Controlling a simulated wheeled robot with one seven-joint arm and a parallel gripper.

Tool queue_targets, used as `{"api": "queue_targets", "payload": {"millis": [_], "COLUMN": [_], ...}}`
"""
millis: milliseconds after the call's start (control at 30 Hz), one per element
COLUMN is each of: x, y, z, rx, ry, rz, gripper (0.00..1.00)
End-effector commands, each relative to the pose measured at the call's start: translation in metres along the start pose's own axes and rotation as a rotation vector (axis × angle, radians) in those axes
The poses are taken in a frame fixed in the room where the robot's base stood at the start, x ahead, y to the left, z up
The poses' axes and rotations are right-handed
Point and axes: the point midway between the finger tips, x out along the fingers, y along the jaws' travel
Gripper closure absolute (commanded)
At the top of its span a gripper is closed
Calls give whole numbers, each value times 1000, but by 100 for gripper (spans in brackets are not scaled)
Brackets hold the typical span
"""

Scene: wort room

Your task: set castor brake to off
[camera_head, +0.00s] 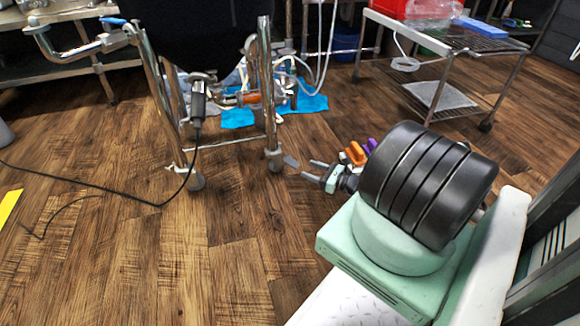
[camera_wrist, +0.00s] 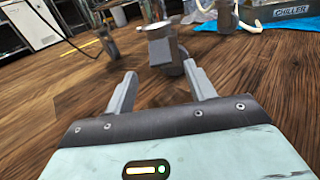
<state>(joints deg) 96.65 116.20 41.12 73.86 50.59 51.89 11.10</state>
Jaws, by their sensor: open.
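The castor (camera_head: 275,160) is at the foot of the near right leg of a steel-framed stand. A small grey brake tab (camera_head: 291,161) sticks out from it towards my gripper. In the wrist view the tab (camera_wrist: 158,31) is ahead between my fingers, with the castor (camera_wrist: 172,58) behind and below it. My gripper (camera_head: 311,170) is open and empty, low over the floor, just right of the tab. Its fingers (camera_wrist: 160,74) point at the castor and appear short of it. I cannot tell the brake's setting from the tab's angle.
Hoses and a blue cloth (camera_head: 238,117) lie under the stand. A wire-shelf cart (camera_head: 440,95) stands back right.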

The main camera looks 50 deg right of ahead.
Motion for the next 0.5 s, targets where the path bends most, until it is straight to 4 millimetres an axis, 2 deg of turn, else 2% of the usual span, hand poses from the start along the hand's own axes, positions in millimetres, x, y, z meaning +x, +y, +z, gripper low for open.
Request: {"api": "queue_targets", "payload": {"millis": [33,200,400,500], "x": [12,47,79,89], "y": [1,1,1,0], "z": [-4,-4,-3,-2], "rx": [0,-1,-1,-1], "ry": [-2,-2,-1,0], "rz": [3,4,3,2], "gripper": [45,45,45,45]}}
